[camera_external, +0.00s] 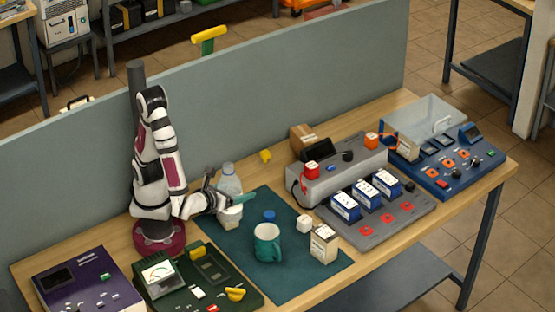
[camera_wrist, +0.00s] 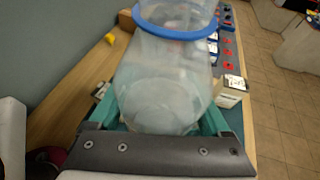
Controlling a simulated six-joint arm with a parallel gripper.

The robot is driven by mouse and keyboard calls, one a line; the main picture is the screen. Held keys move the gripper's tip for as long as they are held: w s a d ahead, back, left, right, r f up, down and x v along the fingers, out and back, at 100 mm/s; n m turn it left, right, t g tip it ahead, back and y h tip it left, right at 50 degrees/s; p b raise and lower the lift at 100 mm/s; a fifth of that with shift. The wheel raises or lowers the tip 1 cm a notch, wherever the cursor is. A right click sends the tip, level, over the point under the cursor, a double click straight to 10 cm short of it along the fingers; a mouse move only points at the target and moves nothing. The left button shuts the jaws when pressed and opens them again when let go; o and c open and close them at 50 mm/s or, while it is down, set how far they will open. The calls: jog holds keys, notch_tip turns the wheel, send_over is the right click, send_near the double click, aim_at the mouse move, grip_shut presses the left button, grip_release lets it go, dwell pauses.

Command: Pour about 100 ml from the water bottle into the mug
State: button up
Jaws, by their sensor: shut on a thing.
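The clear water bottle (camera_external: 229,180) stands upright, its lower part whitish, near the back left of the dark teal mat (camera_external: 290,283). My gripper (camera_external: 232,201) is shut on the bottle from the left, with its teal fingers around the body. In the wrist view the clear bottle (camera_wrist: 165,80) fills the middle between the fingers, with a blue ring across its upper part. I cannot tell whether its base touches the mat. The teal mug (camera_external: 267,246) stands upright on the mat, in front and right of the bottle, apart from it; its inside looks pale.
A blue cap (camera_external: 269,215) lies between bottle and mug. A purple device (camera_external: 88,282) and green meter board (camera_external: 200,281) lie in front. A grey battery station (camera_external: 340,170) stands right.

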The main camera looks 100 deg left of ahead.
jog(key=shift+s+d+m, duration=0.2)
jog(key=shift+d+m, duration=0.1)
jog(key=shift+d, duration=0.1)
notch_tip(320, 180, down, 10)
jog(key=shift+r, duration=0.15)
